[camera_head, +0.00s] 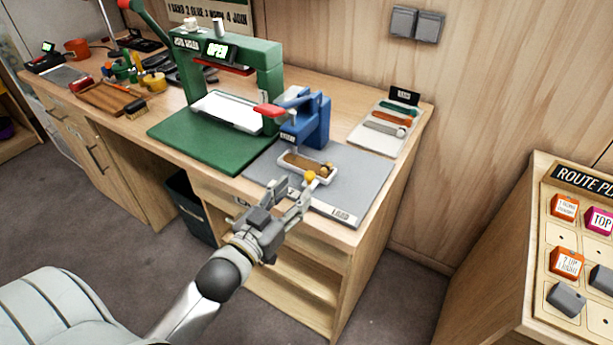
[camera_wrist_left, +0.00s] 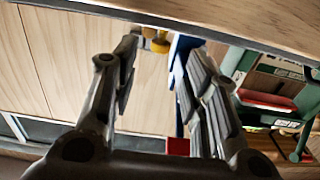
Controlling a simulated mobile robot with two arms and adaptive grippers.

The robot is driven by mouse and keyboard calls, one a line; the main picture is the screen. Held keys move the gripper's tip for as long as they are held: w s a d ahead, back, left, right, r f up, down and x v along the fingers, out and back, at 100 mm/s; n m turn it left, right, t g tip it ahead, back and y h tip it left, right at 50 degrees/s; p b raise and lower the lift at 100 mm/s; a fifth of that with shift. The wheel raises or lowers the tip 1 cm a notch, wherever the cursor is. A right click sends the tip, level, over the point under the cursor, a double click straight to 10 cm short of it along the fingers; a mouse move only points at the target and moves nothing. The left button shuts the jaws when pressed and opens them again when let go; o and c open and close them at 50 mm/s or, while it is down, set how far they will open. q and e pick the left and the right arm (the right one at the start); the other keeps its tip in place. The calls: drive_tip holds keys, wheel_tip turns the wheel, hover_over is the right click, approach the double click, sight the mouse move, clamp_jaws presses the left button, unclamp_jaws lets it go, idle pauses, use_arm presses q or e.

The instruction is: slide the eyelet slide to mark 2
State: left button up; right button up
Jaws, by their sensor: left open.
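The blue eyelet press (camera_head: 312,122) with a red lever (camera_head: 270,111) stands on the grey mat (camera_head: 350,180). At its foot is a pale slide-like tray (camera_head: 290,163) with a yellow knob (camera_head: 310,175) at its front end; I take this for the eyelet slide. Its marks are too small to read. My left gripper (camera_head: 293,195) is open and empty, just in front of the knob and close to the mat's front edge. In the left wrist view the yellow knob (camera_wrist_left: 159,43) shows beyond and between the open fingers (camera_wrist_left: 160,68). My right gripper is not in view.
A green press (camera_head: 270,62) with an "OPEN" display and green base stands left of the blue press. A small tray of tools (camera_head: 383,127) lies at the back right. A route board (camera_head: 580,220) with blocks stands at the right. A dark bin (camera_head: 190,205) stands under the bench.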

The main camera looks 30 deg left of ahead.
sight(307, 178)
use_arm(q)
drive_tip(key=shift+w+d+p, duration=0.15)
drive_tip(key=shift+w, duration=1.45)
drive_tip(key=shift+w+d+p, duration=0.1)
drive_tip(key=shift+w+p, duration=0.05)
drive_tip(key=shift+w, duration=1.4)
clamp_jaws()
